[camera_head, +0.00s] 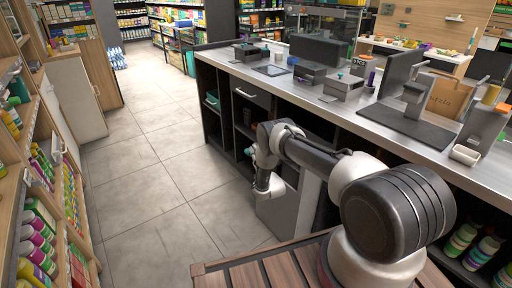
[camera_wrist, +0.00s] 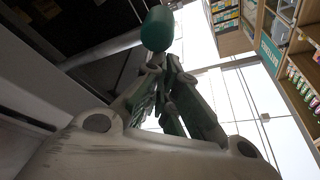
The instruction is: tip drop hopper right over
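My gripper (camera_wrist: 163,66) shows in the wrist view with its fingers drawn together at the tips. A smooth teal rounded thing (camera_wrist: 157,28) sits right at the fingertips and looks held there; its lower end is partly hidden by the fingers. I cannot tell for sure if this is the drop hopper. In the head view my arm bends down beside the counter front, with the wrist low over the floor. A small teal patch (camera_head: 249,151) shows beside the wrist there, and the fingers are hard to make out.
The long counter (camera_head: 385,118) runs along the right, with boxes, a monitor and small devices on top and open dark shelves below. A slatted wooden surface (camera_head: 265,272) lies at the front. Stocked shelves (camera_head: 40,205) line the left. The tiled aisle (camera_head: 150,165) between is clear.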

